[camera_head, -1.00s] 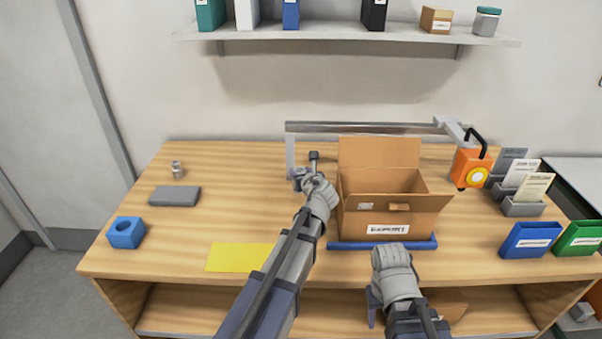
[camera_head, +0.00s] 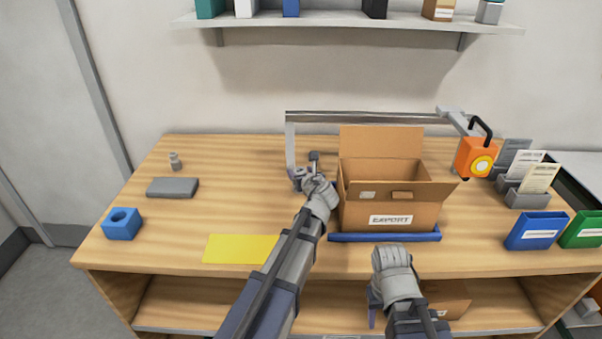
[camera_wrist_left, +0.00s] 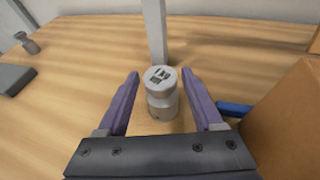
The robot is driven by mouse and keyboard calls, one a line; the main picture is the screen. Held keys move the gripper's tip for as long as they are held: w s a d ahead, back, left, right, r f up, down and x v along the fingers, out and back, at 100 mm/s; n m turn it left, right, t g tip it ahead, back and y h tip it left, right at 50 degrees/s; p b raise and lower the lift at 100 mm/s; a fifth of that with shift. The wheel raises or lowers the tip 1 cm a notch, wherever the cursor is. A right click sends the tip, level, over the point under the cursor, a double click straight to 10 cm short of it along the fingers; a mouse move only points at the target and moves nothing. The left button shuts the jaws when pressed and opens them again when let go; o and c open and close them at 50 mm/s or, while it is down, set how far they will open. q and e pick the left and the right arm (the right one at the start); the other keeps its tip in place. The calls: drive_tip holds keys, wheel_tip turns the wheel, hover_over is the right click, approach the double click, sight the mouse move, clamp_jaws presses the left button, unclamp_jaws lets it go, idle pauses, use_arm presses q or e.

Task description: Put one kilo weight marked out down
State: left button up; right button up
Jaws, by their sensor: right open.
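A grey metal weight (camera_wrist_left: 162,92) with a dark mark on its top stands upright on the wooden table, centred between the fingers of my left gripper (camera_wrist_left: 161,100) in the left wrist view. The fingers are open, with a gap on both sides of the weight. In the head view my left gripper (camera_head: 308,178) is just left of the cardboard box, and its hand hides much of that spot. My right gripper (camera_head: 373,298) is open and empty at the table's front edge. A smaller grey weight (camera_head: 175,161) stands at the back left.
An open cardboard box (camera_head: 405,214) marked EXPORT stands behind a blue bar (camera_head: 385,238). A metal rail frame (camera_head: 370,117) spans behind it, with an orange device (camera_head: 476,158) at right. A yellow sheet (camera_head: 240,249), grey slab (camera_head: 173,187) and blue block (camera_head: 122,224) lie left.

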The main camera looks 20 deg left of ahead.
use_arm(q)
drive_tip(key=shift+o, duration=0.9)
drive_tip(key=shift+r, duration=0.2)
drive_tip(key=p+v, duration=0.4)
drive_tip(key=v, duration=0.8)
